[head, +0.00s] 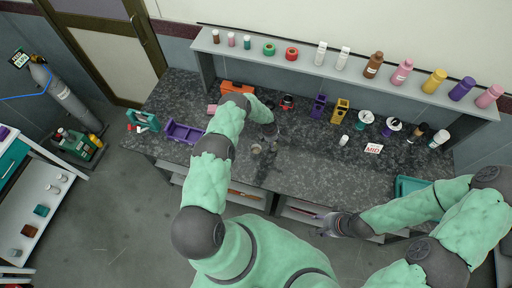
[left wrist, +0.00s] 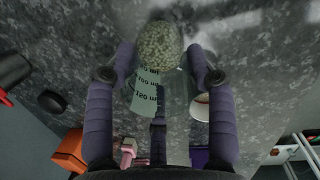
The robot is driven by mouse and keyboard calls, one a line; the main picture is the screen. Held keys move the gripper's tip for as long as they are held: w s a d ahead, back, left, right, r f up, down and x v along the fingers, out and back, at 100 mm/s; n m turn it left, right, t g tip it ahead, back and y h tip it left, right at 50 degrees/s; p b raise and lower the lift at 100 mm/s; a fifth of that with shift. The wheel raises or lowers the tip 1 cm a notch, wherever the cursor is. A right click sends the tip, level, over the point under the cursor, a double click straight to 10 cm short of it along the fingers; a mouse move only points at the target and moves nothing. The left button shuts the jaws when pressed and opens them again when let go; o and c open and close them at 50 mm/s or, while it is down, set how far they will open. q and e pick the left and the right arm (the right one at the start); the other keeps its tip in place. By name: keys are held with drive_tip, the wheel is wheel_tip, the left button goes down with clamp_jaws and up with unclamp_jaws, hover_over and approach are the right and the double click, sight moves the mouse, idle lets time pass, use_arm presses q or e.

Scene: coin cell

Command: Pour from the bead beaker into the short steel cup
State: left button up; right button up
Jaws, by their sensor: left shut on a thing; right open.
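The bead beaker is a clear vessel with printed volume marks (left wrist: 172,92) and a mass of pale beads (left wrist: 159,46) at its far end in the left wrist view. My left gripper (left wrist: 161,62) is shut on it, with a purple finger on each side. In the head view my left gripper (head: 265,116) is over the dark bench and the beaker is hard to make out. A small greyish round vessel (head: 256,149), perhaps the short steel cup, stands just in front of it. My right gripper (head: 330,224) is open and empty by the bench's front edge.
A purple holder (head: 184,132) and an orange box (head: 237,88) lie left of and behind my left gripper. Small bottles and purple and yellow holders (head: 340,110) stand at the back right. A bottle shelf (head: 350,78) runs behind. The bench's middle right (head: 320,170) is clear.

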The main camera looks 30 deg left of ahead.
use_arm(q)
drive_tip(key=shift+s+a+f+t+h+b, duration=0.1)
drive_tip(key=shift+s+a+t+h+b, duration=0.2)
drive_tip(key=shift+s+t+h+b, duration=0.1)
drive_tip(key=shift+s+a+t+h+b, duration=0.2)
drive_tip(key=shift+a+t+h+b, duration=0.25)
drive_tip(key=shift+b, duration=0.3)
drive_tip(key=s+t+h+b, duration=0.1)
drive_tip(key=b, duration=1.4)
drive_tip(key=shift+a+t, duration=0.25)
drive_tip(key=shift+a, duration=0.15)
drive_tip(key=r+t+b, duration=0.1)
drive_tip(key=b, duration=0.3)
drive_tip(key=s+a+r+h+b, duration=0.1)
drive_tip(key=b, duration=0.4)
drive_tip(key=r+t+h+b, duration=0.1)
drive_tip(key=b, duration=0.4)
drive_tip(key=shift+s+a+r+t, duration=0.15)
drive_tip(key=shift+s+r+t, duration=0.05)
drive_tip(key=shift+s+t, duration=0.15)
drive_tip(key=shift+b, duration=0.35)
